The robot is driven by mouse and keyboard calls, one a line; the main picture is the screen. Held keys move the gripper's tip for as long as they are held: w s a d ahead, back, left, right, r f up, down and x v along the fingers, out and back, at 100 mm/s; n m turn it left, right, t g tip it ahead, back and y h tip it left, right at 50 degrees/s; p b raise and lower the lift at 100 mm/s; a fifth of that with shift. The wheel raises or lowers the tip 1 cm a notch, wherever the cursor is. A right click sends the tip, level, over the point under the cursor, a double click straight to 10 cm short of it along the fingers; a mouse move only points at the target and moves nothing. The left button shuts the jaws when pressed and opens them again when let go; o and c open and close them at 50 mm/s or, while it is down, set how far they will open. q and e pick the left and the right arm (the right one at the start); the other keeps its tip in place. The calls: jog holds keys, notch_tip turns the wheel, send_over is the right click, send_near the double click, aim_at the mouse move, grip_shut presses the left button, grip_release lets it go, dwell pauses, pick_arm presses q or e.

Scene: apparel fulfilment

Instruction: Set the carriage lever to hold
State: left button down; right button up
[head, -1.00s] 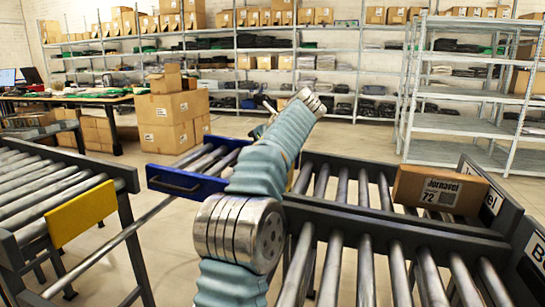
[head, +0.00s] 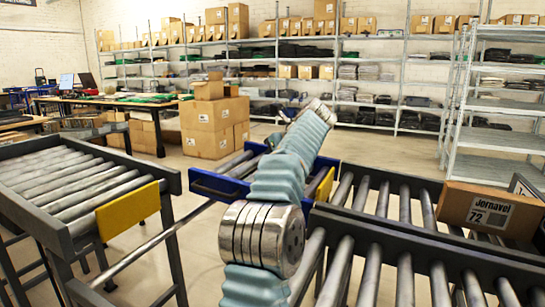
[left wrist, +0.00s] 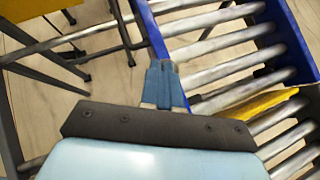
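The blue-framed roller carriage (head: 225,190) sits between the left and right conveyors, with a dark handle bar on its near side. I cannot make out a lever on it in either view. My left arm crosses the middle of the head view and hides part of the carriage; its gripper is hidden there. In the left wrist view my left gripper (left wrist: 161,66) points at the carriage's blue side rail (left wrist: 150,32), overlapping it in the picture. Its blue fingers look close together with nothing visible between them; contact with the rail cannot be told. My right gripper is not in view.
A left roller conveyor (head: 75,190) has a yellow end plate (head: 128,217). A right roller conveyor (head: 400,235) carries a cardboard box (head: 487,209). A box stack (head: 213,120) stands behind, with shelves (head: 340,75) along the wall. Open floor lies beyond the carriage.

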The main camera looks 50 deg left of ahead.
pick_arm(q)
jog(key=shift+s+a+r, duration=0.1)
jog(key=shift+s+a, duration=0.05)
jog(key=shift+s, duration=0.1)
jog(key=v, duration=1.4)
jog(key=shift+w+f, duration=0.1)
jog(key=shift+f, duration=0.15)
